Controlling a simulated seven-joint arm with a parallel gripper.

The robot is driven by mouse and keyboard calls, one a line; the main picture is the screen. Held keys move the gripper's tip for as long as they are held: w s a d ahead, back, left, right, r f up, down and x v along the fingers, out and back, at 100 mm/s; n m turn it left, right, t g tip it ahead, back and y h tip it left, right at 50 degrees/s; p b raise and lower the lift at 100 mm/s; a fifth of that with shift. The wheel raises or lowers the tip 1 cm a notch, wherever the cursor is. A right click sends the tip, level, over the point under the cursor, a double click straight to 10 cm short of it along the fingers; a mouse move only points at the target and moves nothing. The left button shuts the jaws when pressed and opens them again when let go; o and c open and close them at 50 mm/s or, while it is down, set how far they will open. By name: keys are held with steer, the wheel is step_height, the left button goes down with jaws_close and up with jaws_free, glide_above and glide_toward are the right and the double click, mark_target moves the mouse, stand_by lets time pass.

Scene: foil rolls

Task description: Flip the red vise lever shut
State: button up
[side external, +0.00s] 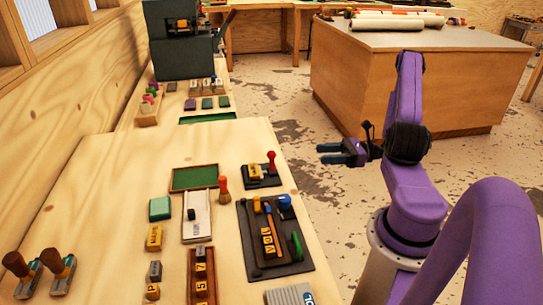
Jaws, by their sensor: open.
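The red vise lever (271,161) stands upright at the right end of a small dark vise (263,182). The vise sits near the right edge of the wooden bench, with a yellow piece (255,171) on it. My gripper (321,154) is to the right of the lever, beyond the bench edge. Its dark teal fingers point left towards the lever, are open and hold nothing. The gripper is apart from the lever. How far the lever is from its shut position cannot be told.
In front of the vise lies a black tray (248,262) with tools and yellow letter blocks. A wooden island (405,90) stands behind the arm. Floor is open between.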

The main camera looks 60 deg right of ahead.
mark_target(271, 156)
steer(key=x, duration=1.7)
steer(key=shift+w+d, duration=0.2)
steer(key=shift+w, duration=0.05)
